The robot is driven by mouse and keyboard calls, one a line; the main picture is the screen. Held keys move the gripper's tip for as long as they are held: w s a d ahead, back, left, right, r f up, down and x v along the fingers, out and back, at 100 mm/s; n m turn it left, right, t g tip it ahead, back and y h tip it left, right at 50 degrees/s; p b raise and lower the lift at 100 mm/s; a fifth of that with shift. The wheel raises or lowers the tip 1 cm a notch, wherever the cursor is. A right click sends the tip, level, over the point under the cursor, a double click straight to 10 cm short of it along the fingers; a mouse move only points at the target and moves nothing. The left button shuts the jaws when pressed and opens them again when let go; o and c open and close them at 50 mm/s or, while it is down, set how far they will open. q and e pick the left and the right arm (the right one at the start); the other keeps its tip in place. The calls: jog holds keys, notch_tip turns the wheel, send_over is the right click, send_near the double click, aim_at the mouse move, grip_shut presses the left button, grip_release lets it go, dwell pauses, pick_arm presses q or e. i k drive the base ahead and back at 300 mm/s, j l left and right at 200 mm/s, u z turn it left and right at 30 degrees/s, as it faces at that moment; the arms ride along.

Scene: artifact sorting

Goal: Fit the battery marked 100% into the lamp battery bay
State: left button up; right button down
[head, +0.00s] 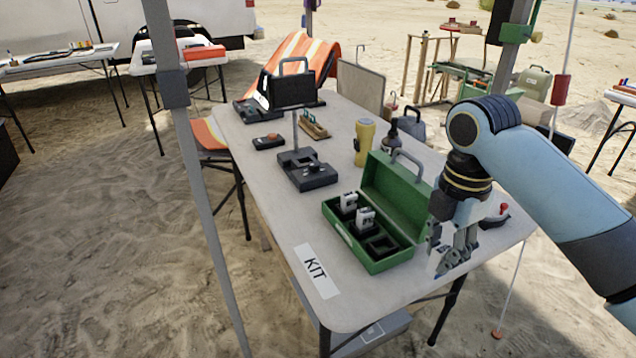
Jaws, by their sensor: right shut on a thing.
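A green case (370,258) stands open on the table, its lid raised at the back. Two white-and-dark batteries (349,202) (365,218) stand in its slots; their marks are too small to read. The front right slot is empty. My right gripper (442,262) is just right of the case, pointing down and shut on a white piece that looks like a battery, mostly hidden by the fingers. The lamp (308,178), with a dark base, a thin post and a dark panel head, stands behind the case to the left. My left gripper is not in view.
A white KIT label (317,271) lies at the table's (345,304) front left. A yellow flashlight (364,143) and a dark bottle (391,137) stand behind the case. A red-knobbed device (497,214) is right of the gripper. A tent pole (196,170) crosses the left foreground.

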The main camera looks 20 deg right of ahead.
aim_at(295, 162)
jog(key=l+u, duration=0.2)
jog(key=u, duration=0.2)
jog(key=i+l+u, duration=0.1)
jog(key=u, duration=0.25)
jog(key=l+u, duration=0.4)
jog(key=l, duration=0.25)
jog(key=i+l, duration=0.15)
jog(key=l, duration=0.15)
jog(key=i+l+z, duration=0.05)
